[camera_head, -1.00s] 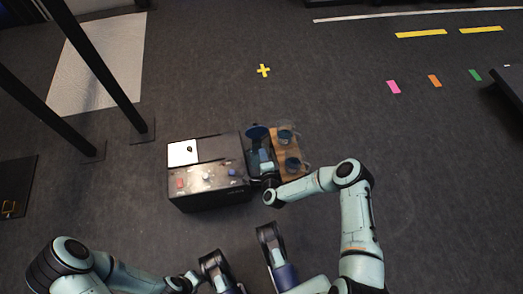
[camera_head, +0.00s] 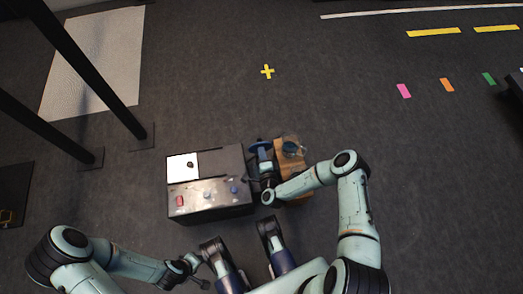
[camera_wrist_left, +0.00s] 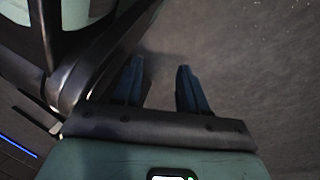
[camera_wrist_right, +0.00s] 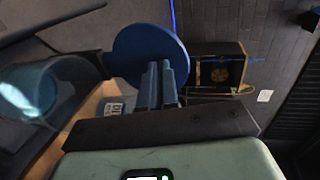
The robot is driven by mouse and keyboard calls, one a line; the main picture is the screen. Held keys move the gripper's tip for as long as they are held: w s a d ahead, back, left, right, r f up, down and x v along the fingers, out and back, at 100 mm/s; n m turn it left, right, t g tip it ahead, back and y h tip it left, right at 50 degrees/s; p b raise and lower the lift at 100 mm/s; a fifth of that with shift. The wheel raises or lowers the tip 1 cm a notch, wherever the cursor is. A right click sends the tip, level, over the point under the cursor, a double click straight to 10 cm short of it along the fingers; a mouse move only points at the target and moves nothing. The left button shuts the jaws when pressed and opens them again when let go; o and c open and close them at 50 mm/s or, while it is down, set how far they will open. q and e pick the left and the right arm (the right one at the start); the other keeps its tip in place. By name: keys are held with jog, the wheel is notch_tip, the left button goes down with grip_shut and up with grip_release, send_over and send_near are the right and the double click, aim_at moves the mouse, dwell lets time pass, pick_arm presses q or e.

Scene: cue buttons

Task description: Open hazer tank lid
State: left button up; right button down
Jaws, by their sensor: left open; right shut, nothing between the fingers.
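The hazer (camera_head: 215,162) is a dark box with a grey front panel, left of my right arm. A round blue disc (camera_head: 258,145), which looks like the tank lid, is at its right side. In the right wrist view the disc (camera_wrist_right: 150,48) faces the camera, directly behind my fingers; I cannot tell whether they touch it. My right gripper (camera_head: 264,160) is shut and empty, and its shut fingers also show in the right wrist view (camera_wrist_right: 163,82). My left gripper (camera_wrist_left: 158,85) is open and empty above bare floor. The tank opening is not clearly visible.
A wooden board (camera_head: 294,180) with a clear round container (camera_head: 292,148) stands right of the disc, close to my right forearm. The hazer carries a white panel (camera_head: 183,167) and a red button (camera_head: 180,201). Black posts stand at the left. Floor beyond is clear.

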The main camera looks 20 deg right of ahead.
aim_at(260, 145)
pick_arm(q)
jog(key=shift+w, duration=0.2)
pick_arm(e)
jog(key=shift+w, duration=0.1)
pick_arm(q)
jog(key=shift+t, duration=0.8)
jog(key=w+r, duration=0.1)
jog(key=w+r+p, duration=0.2)
jog(key=w, duration=0.1)
jog(key=shift+d+r, duration=0.25)
jog(key=shift+d, duration=0.05)
pick_arm(e)
jog(key=shift+w+d+r+g, duration=0.2)
jog(key=shift+w+g, duration=0.15)
jog(key=shift+w, duration=0.2)
jog(key=shift+w+d+r+g, duration=0.1)
jog(key=shift+w+r+g, duration=0.1)
jog(key=shift+w+g, duration=0.25)
jog(key=shift+a, duration=0.1)
